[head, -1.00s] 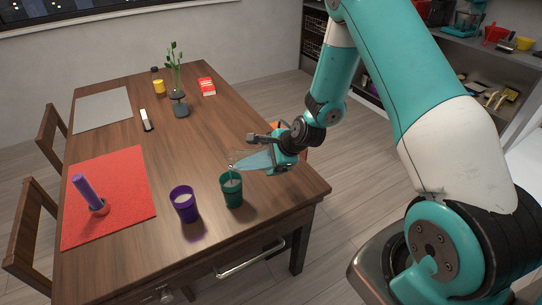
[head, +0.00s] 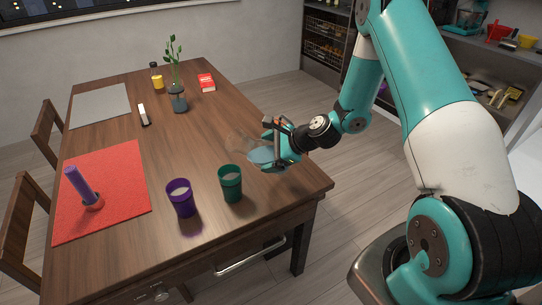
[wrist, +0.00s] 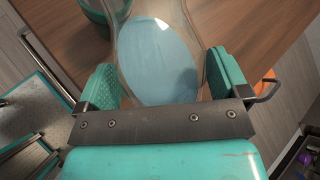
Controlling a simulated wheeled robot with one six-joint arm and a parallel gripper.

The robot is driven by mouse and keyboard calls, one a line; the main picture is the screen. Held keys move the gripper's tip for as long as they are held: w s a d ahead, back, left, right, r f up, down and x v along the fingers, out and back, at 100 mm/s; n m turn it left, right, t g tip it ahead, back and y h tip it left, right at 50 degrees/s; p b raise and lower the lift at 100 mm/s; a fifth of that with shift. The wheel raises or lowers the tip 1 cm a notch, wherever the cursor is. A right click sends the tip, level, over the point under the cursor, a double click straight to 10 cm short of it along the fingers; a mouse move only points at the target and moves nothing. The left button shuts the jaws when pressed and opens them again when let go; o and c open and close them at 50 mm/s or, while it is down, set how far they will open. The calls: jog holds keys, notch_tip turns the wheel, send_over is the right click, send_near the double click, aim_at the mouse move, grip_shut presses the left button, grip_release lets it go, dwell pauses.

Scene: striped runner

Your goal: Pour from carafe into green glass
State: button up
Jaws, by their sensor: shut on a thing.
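My gripper (head: 277,150) is shut on the clear carafe (head: 240,142), which holds pale blue liquid. The carafe is tilted, its mouth end to the upper left, above the table's right side and behind the green glass. In the wrist view the carafe (wrist: 158,62) sits between both fingers. The green glass (head: 231,190) stands upright near the table's front right corner, with pale contents inside. It is partly seen at the upper left of the wrist view (wrist: 92,10). No stream runs from the carafe to the glass.
A purple glass (head: 182,203) with pale contents stands left of the green one. A red mat (head: 120,175) holds a purple candle-like stick (head: 80,186). A plant vase (head: 179,103), red box (head: 206,83), yellow jar (head: 157,82) and white item (head: 144,115) stand farther back. Mid-table is clear.

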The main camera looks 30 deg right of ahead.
jog(key=shift+y, duration=0.3)
jog(key=shift+s+d+r+m+t+y, duration=0.1)
jog(key=shift+d+r+m+t+y, duration=0.2)
jog(key=shift+d+r+y, duration=0.35)
jog(key=shift+d+r+m+t+y, duration=0.15)
jog(key=shift+d+r+m+y, duration=0.2)
jog(key=shift+r+y, duration=0.35)
jog(key=shift+s+d+r+m+t+y, duration=0.1)
jog(key=shift+d+r+m+t+y, duration=0.15)
jog(key=shift+d+r+y, duration=0.45)
jog(key=shift+a+r+h, duration=0.15)
jog(key=shift+a+h, duration=0.05)
jog(key=shift+h, duration=0.05)
